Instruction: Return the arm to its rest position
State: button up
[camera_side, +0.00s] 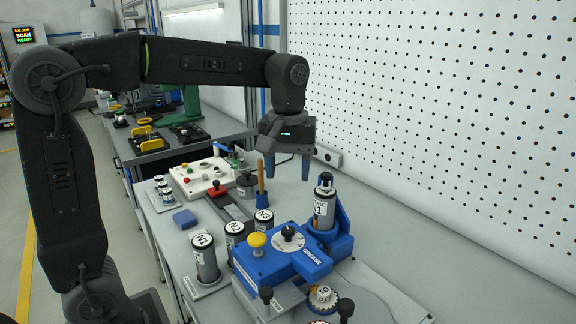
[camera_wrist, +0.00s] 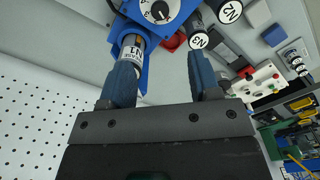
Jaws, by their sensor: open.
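My gripper (camera_side: 288,170) hangs from my raised arm with its blue fingers pointing down, open and empty, above the table behind the blue fixture. In the wrist view my gripper (camera_wrist: 160,85) shows its two blue fingers spread apart with nothing held between them. A labelled cylinder (camera_side: 324,205) stands upright in the blue holder of the fixture, to the right of and below the fingers. It also shows in the wrist view near the left finger (camera_wrist: 133,50). My arm is bent over the table from the left.
The blue fixture (camera_side: 262,266) marked GREASE has a yellow knob and dial. Labelled cylinders (camera_side: 205,258) stand left of it. A white button panel (camera_side: 203,179), a red item (camera_side: 232,212) and a blue block (camera_side: 185,219) lie behind. A perforated wall (camera_side: 440,120) borders the table's right.

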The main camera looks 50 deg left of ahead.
jog(key=shift+s+r, duration=0.1)
jog(key=shift+r, duration=0.15)
jog(key=s+d+f+m+t, duration=0.1)
jog(key=s+m, duration=0.3)
jog(key=s, duration=0.4)
jog(key=s+f+m+t, duration=0.4)
jog(key=s+m, duration=0.1)
jog(key=s, duration=0.2)
jog(key=shift+s+d+f+t, duration=0.15)
jog(key=shift+s+d+t, duration=0.15)
jog(key=shift+s+d, duration=0.05)
